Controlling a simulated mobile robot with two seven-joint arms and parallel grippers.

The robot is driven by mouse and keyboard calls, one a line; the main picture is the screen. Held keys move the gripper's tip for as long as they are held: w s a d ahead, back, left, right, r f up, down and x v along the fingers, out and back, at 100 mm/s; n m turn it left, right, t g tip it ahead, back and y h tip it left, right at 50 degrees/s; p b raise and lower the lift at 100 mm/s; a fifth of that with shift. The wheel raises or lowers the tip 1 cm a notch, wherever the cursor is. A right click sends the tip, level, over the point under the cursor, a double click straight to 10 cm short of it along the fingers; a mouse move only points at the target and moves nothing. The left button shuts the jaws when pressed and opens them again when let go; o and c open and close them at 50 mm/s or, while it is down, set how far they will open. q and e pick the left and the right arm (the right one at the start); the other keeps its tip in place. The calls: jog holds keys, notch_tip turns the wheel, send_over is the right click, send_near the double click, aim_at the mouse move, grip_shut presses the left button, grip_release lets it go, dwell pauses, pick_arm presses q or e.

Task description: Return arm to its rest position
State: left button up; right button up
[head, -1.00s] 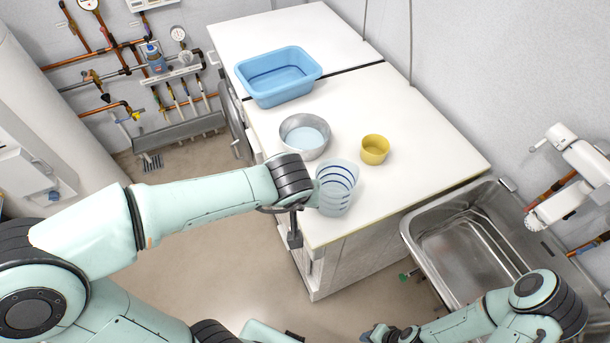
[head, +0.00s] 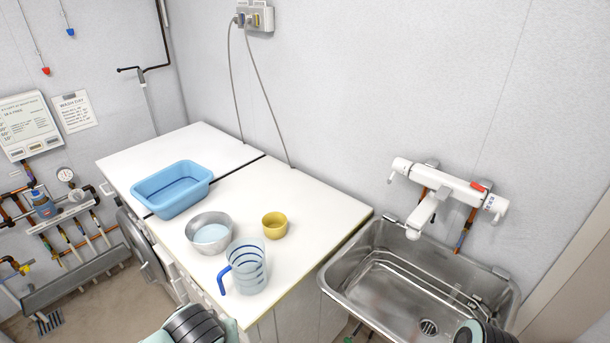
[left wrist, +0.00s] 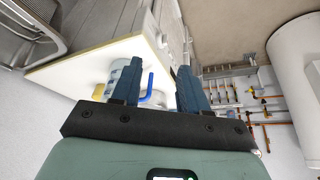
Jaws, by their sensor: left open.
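My left gripper (left wrist: 158,88) is open in the left wrist view, its two dark fingers apart with nothing held between them. The clear measuring jug (head: 247,267) with blue bands and a blue handle stands upright near the front edge of the white counter. The jug's blue handle also shows beyond the fingers in the left wrist view (left wrist: 147,91). In the head view, only parts of my arms show at the bottom edge; neither gripper's fingers are visible there. My right gripper is out of view.
The white counter (head: 325,215) also holds a blue basin (head: 200,176), a metal bowl (head: 222,218) and a yellow cup (head: 275,226). A steel sink (head: 340,288) stands to the right, with a white tap unit (head: 450,183) above it. Pipes (head: 75,240) line the left wall.

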pick_arm(q)
jog(key=w+a+f+y, duration=0.1)
jog(key=w+a+f, duration=0.2)
jog(key=f, duration=0.3)
jog(key=w+a+f+y, duration=0.1)
jog(key=w+a+f, duration=0.15)
jog(key=f, duration=0.35)
notch_tip(320, 180, down, 12)
jog(key=s, duration=0.2)
jog(key=s+d+f+g+h, duration=0.2)
jog(key=s+d+f, duration=0.3)
jog(key=s+f, duration=0.3)
jog(key=s+d+f+g+h, duration=0.3)
jog(key=s+d+f+h, duration=0.2)
jog(key=s+f, duration=0.3)
jog(key=shift+s+n, duration=0.4)
jog(key=shift+s, duration=0.8)
